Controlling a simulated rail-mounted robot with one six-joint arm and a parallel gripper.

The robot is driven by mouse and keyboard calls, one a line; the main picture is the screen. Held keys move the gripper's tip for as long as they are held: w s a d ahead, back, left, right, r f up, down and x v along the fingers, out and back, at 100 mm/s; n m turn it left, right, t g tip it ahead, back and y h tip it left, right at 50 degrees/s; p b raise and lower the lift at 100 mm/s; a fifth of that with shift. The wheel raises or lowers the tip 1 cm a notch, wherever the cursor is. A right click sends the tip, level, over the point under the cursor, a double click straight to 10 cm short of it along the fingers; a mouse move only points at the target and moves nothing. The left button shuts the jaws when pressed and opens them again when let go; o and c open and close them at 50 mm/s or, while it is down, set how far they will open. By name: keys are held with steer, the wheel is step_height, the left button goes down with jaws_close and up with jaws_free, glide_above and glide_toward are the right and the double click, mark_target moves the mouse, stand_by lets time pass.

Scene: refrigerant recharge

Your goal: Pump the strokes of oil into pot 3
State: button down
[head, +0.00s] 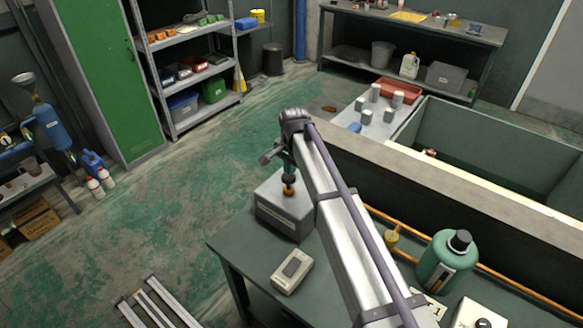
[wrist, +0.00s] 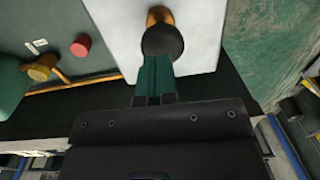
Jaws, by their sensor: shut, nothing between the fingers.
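A grey box (head: 284,214) stands on the dark workbench, with a brass stem (head: 289,191) and a dark round knob on its top. It looks like the oil pump. In the wrist view the knob (wrist: 162,40) sits on the brass stem over the pale box top (wrist: 195,62). My gripper (head: 288,168) points down just above the knob. In the wrist view its green fingers (wrist: 157,62) are together, with tips at the knob's edge. Whether they touch it is unclear. Several light grey cylinders (head: 375,92), perhaps the pots, stand on a pale surface behind; no number is readable.
A pale handheld device (head: 293,271) lies on the bench front. A green bottle (head: 446,262), a brass valve (head: 391,236) and copper pipe (head: 515,283) are to the right. A low wall (head: 440,185) runs behind the bench. The floor at left is mostly free.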

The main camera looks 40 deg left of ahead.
mark_target(291, 177)
steer(key=shift+f, duration=0.75)
step_height(291, 177, down, 3)
steer(key=b, duration=0.3)
steer(key=shift+f+b, duration=0.1)
steer(key=shift+b, duration=0.2)
steer(key=shift+s+d, duration=0.1)
steer(key=shift+r, duration=0.2)
step_height(291, 177, up, 14)
steer(key=p, duration=1.4)
steer(key=shift+w+d, duration=0.2)
steer(key=shift+d, duration=0.1)
